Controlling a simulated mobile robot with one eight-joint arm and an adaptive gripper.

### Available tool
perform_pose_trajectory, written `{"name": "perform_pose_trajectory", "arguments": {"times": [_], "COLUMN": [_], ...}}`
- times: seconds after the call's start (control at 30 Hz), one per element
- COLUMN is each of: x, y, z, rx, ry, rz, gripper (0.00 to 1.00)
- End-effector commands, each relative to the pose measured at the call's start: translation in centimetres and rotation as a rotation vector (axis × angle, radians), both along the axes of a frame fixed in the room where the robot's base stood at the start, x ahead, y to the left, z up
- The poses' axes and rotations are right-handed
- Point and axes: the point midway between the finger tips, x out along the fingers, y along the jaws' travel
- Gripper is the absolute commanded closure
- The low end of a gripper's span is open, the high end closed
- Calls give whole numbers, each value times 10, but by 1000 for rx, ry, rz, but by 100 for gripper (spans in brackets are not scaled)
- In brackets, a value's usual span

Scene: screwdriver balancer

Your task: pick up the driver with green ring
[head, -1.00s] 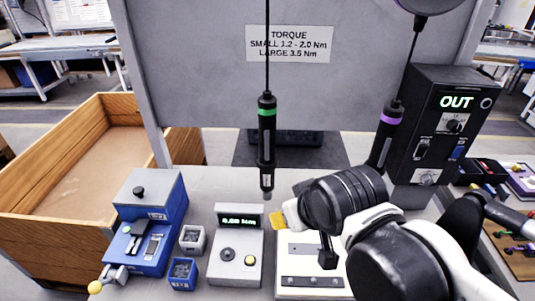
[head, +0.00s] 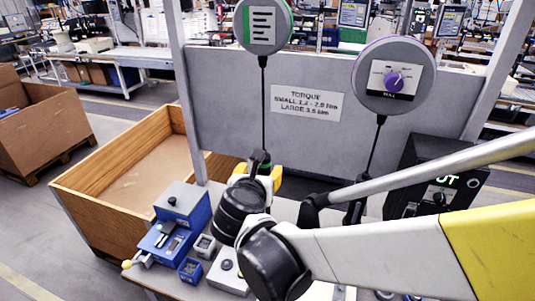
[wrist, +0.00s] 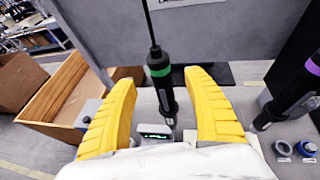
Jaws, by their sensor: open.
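The driver with the green ring (wrist: 160,83) hangs upright on its cable. In the wrist view it stands between the two yellow fingers of my gripper (wrist: 162,108), with a gap on both sides. In the head view my gripper (head: 262,176) is at the driver's height and hides most of it; only its top (head: 259,157) and cable show. My gripper is open and holds nothing. The driver with the purple ring (wrist: 292,90) hangs to the right, tilted; in the head view my arm covers much of it.
A green-marked balancer reel (head: 263,25) and a purple-marked reel (head: 387,76) hang above. A grey panel with a torque sign (head: 306,102) stands behind. A blue device (head: 178,222) and small bins are on the bench. A black box (head: 425,170) stands right.

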Motion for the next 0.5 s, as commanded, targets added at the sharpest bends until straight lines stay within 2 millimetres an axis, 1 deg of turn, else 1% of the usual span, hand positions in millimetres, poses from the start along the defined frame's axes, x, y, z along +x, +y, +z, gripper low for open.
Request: {"name": "perform_pose_trajectory", "arguments": {"times": [0.03, 0.1, 0.27, 0.5], "x": [8, 15, 27, 61], "y": [-2, -3, -5, -8], "z": [-4, -7, -12, -26], "rx": [1, 1, 3, 5], "ry": [0, 0, 1, 0], "rz": [-4, -2, -3, -4], "gripper": [39, 39, 39, 39]}}
